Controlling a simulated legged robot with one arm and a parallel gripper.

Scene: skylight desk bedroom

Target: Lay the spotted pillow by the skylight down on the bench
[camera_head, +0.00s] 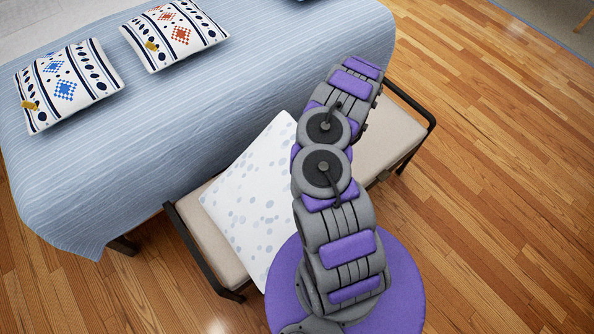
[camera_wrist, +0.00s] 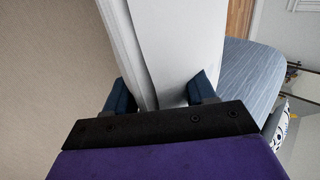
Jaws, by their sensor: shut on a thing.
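The spotted pillow (camera_head: 247,195) is white with pale blue-grey spots. In the head view it is over the left half of the beige bench (camera_head: 395,135), partly behind my arm; I cannot tell whether it rests there or hangs just above. Its upper corner reaches toward the bed and its lower corner passes the bench's near edge. My gripper is hidden behind my arm in the head view. In the wrist view my gripper (camera_wrist: 162,92) has its two dark blue fingers on either side of a white, flat-sided thing, taken as the pillow; no spots show there.
The bed (camera_head: 160,110) with a blue striped cover stands behind the bench. Two patterned pillows (camera_head: 68,85) (camera_head: 174,32) lie on it. The bench has a dark metal frame (camera_head: 428,122) with raised ends. Wooden floor (camera_head: 490,210) is clear to the right.

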